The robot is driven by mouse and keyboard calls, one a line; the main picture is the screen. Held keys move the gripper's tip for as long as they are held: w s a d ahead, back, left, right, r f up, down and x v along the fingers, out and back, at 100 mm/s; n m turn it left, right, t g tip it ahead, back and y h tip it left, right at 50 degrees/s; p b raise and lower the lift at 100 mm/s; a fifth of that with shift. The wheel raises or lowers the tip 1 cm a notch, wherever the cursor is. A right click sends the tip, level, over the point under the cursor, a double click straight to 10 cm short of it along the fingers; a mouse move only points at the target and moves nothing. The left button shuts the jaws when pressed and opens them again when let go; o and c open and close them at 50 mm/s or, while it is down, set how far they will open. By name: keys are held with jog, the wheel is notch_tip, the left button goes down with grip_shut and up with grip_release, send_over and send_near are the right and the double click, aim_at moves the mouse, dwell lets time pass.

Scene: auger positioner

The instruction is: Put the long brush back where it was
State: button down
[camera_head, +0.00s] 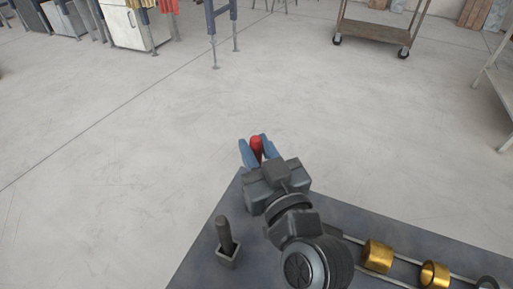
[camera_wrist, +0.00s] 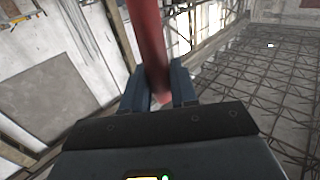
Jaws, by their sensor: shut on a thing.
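My gripper (camera_head: 256,148) reaches out past the far edge of the dark table and is shut, its blue fingers on either side of a red rod (camera_head: 256,146). I take this rod for the long brush, but no bristles show. In the wrist view the red rod (camera_wrist: 150,38) runs from between the fingertips up out of the top of the picture. Its far end is out of view there, and my gripper hides part of it in the head view. A dark upright cylinder (camera_head: 225,234) stands in a small square holder (camera_head: 228,257) on the table, left of my arm.
The dark table top (camera_head: 205,272) fills the bottom of the head view. Brass rings (camera_head: 377,256) sit on rails at its right, with a second one (camera_head: 434,274) beside them. Open floor (camera_head: 150,150) lies beyond. A wheeled cart (camera_head: 375,32) stands at the back.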

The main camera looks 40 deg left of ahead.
jog(key=shift+f, duration=0.1)
jog(key=c, duration=0.9)
grip_release()
jog(key=shift+o, duration=0.2)
jog(key=b+v, duration=0.2)
jog(key=v, duration=1)
